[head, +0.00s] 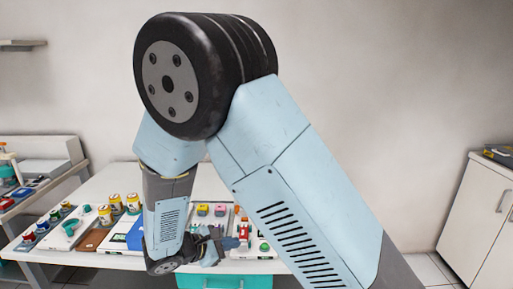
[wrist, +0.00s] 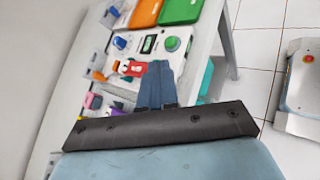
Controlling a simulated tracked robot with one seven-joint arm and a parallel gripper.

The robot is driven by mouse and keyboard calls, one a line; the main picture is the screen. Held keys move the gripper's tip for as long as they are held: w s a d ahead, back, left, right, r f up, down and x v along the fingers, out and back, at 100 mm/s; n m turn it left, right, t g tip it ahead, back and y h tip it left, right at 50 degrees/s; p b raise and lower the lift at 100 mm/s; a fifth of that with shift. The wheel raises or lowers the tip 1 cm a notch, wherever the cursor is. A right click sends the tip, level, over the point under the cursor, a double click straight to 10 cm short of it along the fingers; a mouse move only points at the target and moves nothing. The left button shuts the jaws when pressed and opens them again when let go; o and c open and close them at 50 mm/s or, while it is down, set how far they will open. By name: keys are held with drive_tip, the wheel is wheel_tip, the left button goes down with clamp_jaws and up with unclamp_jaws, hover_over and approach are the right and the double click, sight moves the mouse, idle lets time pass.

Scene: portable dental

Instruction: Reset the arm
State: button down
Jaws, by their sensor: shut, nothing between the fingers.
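My arm is bent, with its big dark elbow joint high in the head view and the forearm hanging down over the table (head: 115,185). My gripper (head: 232,243) is at the lower end of the forearm, pointing right, near the table's front edge. In the wrist view, my gripper (wrist: 156,84) shows two blue fingers together, with nothing between them. They overlap a white panel (wrist: 172,48) with a red part (wrist: 131,68) in that view. I cannot tell how high the fingers are above the table or whether they touch anything.
Several cans (head: 116,203), small devices and coloured pieces crowd the table. A teal drawer (head: 222,282) is below its front. A side bench (head: 35,190) stands left and a white cabinet (head: 480,220) right. The wrist view shows open tiled floor (wrist: 262,50) beside the table.

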drive_tip(key=s+d+r+m+g+y, duration=0.1)
drive_tip(key=d+r+m+g+y, duration=0.15)
drive_tip(key=d+r+m, duration=0.55)
drive_tip(key=s+d+r+m+g+y, duration=0.1)
drive_tip(key=d+r+m+g+y, duration=0.2)
drive_tip(key=d+r, duration=0.65)
drive_tip(key=s+d+r+m+t+y, duration=0.2)
drive_tip(key=s+d+r+m+y, duration=0.2)
drive_tip(key=s+d+r+m, duration=0.4)
drive_tip(key=s+d+m, duration=0.1)
drive_tip(key=s+d, duration=0.4)
drive_tip(key=shift+d+r+m+t, duration=0.15)
drive_tip(key=shift+r+m+t, duration=0.2)
drive_tip(key=shift+r+m, duration=0.05)
